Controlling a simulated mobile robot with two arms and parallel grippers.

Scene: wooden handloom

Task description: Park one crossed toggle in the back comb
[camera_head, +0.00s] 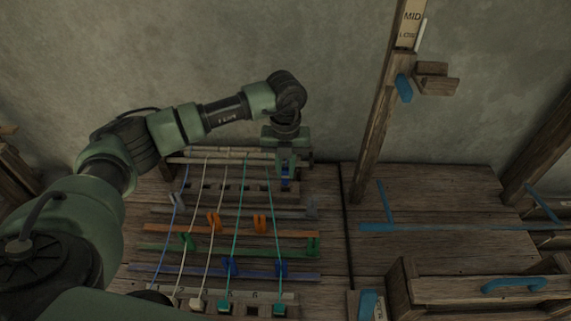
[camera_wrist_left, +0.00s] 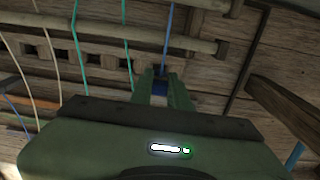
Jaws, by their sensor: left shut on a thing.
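My left gripper (camera_head: 286,174) is shut on a small blue toggle (camera_head: 285,178) at the right end of the back comb (camera_head: 205,186), a slotted wooden bar. In the left wrist view, the blue toggle (camera_wrist_left: 160,86) sits between the fingertips of my left gripper (camera_wrist_left: 160,94), with a blue cord (camera_wrist_left: 168,40) running up from it. The fingers hide most of the toggle, and I cannot tell whether it is seated in a slot. The notched back comb (camera_wrist_left: 92,59) is close by the fingertips. My right gripper is not in view.
Teal cords (camera_head: 273,230), pale cords and another blue cord cross grey, orange (camera_head: 180,228), green and blue bars with clips. Teal toggles (camera_head: 280,310) lie at the front. A wooden post (camera_head: 375,130) stands right of the loom. Boards to the right have blue-handled parts (camera_head: 515,285).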

